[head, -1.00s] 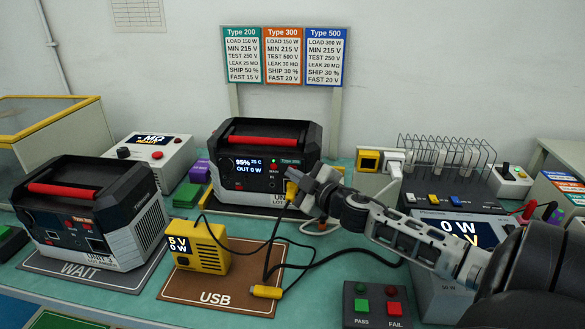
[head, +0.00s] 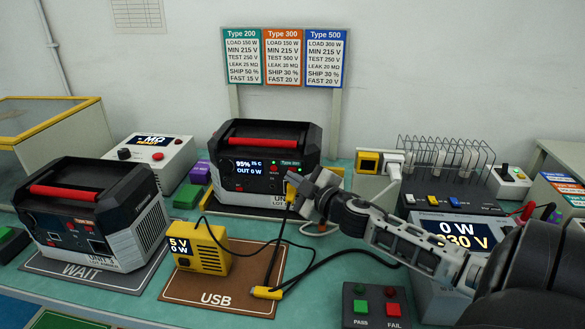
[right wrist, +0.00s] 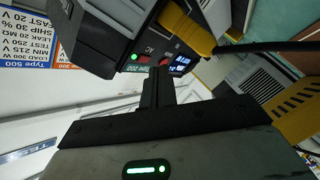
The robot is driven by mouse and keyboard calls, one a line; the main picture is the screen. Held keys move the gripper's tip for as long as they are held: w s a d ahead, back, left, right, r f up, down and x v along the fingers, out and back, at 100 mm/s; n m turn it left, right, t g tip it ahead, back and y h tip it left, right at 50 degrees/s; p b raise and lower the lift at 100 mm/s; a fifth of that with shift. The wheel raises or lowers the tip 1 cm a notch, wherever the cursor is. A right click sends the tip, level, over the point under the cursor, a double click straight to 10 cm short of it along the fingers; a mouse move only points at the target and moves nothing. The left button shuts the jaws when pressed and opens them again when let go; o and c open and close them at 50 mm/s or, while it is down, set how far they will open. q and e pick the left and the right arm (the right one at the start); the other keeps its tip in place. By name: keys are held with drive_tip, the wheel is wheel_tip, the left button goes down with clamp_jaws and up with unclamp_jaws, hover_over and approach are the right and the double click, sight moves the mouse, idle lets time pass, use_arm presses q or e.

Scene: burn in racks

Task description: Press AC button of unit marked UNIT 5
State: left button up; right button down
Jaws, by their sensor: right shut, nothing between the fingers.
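A black and grey power unit (head: 232,146) with a red handle stands at the back centre. Its screen reads 95%, 25 C, OUT 0 W, and its tag shows only "UN", the rest hidden by my gripper. My right gripper (head: 300,188) is shut and empty at the right of this unit's front panel. In the right wrist view its closed fingers (right wrist: 158,88) point at the panel (right wrist: 150,66), near an AC marking, red buttons and a lit green lamp. I cannot tell whether the tips touch a button. My left gripper is not in view.
A second unit (head: 85,205) stands on the WAIT mat (head: 85,275). A yellow USB tester (head: 200,248) stands on the USB mat (head: 180,290), with a black cable crossing nearby. A yellow plug (right wrist: 188,38) sits beside my fingers. A PASS/FAIL box (head: 376,306) is in front.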

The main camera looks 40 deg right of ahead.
drive_tip(key=s+a+p, duration=0.1)
drive_tip(key=s+a, duration=0.1)
drive_tip(key=s+a+p, duration=0.1)
drive_tip(key=a, duration=0.1)
drive_tip(key=shift+s+a, duration=0.3)
drive_tip(key=shift+s, duration=0.1)
idle(0.7)
drive_tip(key=s+a+p, duration=0.1)
drive_tip(key=s+a, duration=0.4)
drive_tip(key=a, duration=0.1)
drive_tip(key=shift+a, duration=0.15)
idle(0.3)
idle(0.6)
